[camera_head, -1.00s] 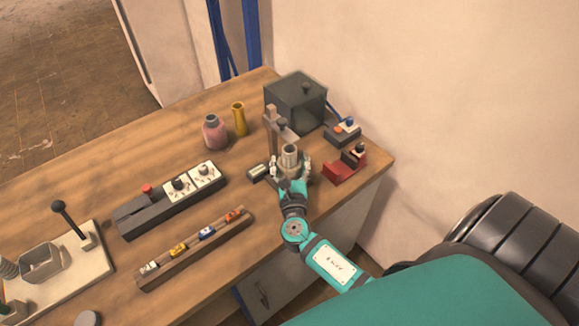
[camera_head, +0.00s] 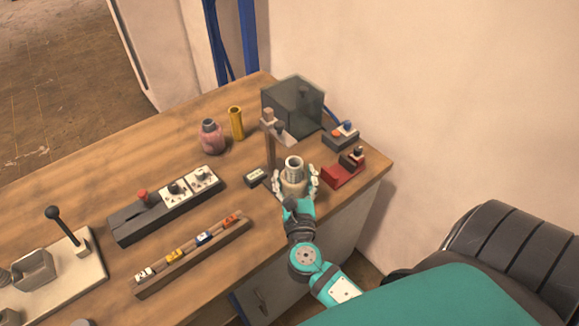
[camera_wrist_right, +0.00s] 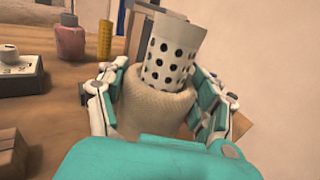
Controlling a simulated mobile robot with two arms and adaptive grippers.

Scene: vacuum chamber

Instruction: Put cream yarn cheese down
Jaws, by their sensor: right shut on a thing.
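The cream yarn cheese (camera_wrist_right: 152,103) is a squat beige cylinder with a white perforated tube (camera_wrist_right: 172,52) standing up out of its top. My right gripper (camera_head: 297,182) is shut on the cheese, with its fingers on both sides. In the head view the cheese (camera_head: 293,187) shows between those fingers, at the right front part of the workbench, in front of a small upright stand (camera_head: 270,145). Its underside is hidden, so I cannot tell whether it touches the bench. My left gripper is not in view.
The wooden workbench (camera_head: 180,130) holds a dark box (camera_head: 292,105), a red block (camera_head: 343,176), a pink bottle (camera_head: 211,137) and a yellow cylinder (camera_head: 236,123). A switch panel (camera_head: 165,205) and a rack of small coloured pieces (camera_head: 190,253) lie left of my right gripper.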

